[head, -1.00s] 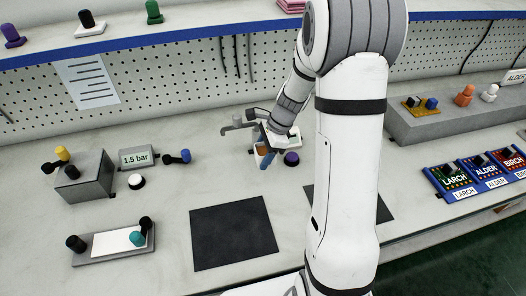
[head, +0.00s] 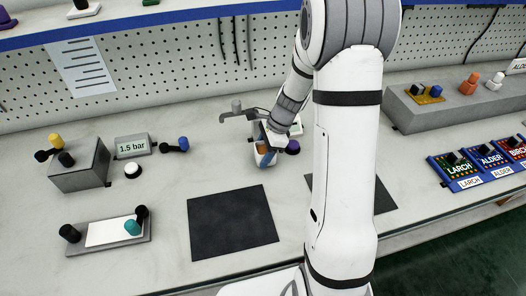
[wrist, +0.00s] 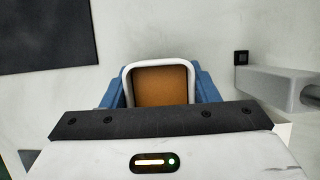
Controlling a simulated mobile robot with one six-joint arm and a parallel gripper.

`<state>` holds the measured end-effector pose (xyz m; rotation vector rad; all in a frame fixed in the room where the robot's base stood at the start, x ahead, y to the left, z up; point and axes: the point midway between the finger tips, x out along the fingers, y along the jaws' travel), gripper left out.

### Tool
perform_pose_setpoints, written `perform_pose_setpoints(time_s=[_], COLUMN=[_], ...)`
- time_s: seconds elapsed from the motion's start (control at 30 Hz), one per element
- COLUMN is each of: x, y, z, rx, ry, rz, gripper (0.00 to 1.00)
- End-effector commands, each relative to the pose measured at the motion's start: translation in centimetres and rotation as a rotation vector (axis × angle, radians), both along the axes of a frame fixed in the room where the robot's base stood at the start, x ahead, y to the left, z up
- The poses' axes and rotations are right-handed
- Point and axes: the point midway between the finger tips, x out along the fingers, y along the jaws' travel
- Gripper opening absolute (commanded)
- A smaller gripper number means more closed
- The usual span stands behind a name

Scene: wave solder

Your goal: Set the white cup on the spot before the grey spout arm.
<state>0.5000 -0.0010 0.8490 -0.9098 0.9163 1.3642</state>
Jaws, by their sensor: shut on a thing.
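The white cup (wrist: 160,67) has a rounded square rim and brown contents. In the wrist view it sits between the blue fingers of my gripper (wrist: 161,88), which is shut on it. In the head view my gripper (head: 265,154) and the partly hidden cup (head: 259,158) are just in front of the grey spout arm (head: 237,111). The spout arm (wrist: 277,86) lies right of the cup in the wrist view, apart from it. A small black square mark (wrist: 241,57) is by the spout's end. I cannot tell whether the cup touches the bench.
A purple knob (head: 293,147) stands close to the right of my gripper. A black mat (head: 233,222) lies in front, with bare bench around it. A grey box with knobs (head: 80,166) and a 1.5 bar sign (head: 132,147) stand at left.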

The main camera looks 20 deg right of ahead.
Motion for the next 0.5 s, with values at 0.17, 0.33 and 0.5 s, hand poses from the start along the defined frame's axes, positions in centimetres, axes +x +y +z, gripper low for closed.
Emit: perform_pose_setpoints(time_s=[0.17, 0.33, 0.5], x=[0.00, 0.00, 0.00], y=[-0.01, -0.01, -0.03], z=[-0.32, -0.57, -0.82], rx=[0.000, 0.000, 0.000], ry=[0.000, 0.000, 0.000], rz=[0.000, 0.000, 0.000], gripper=[0.32, 0.32, 0.32])
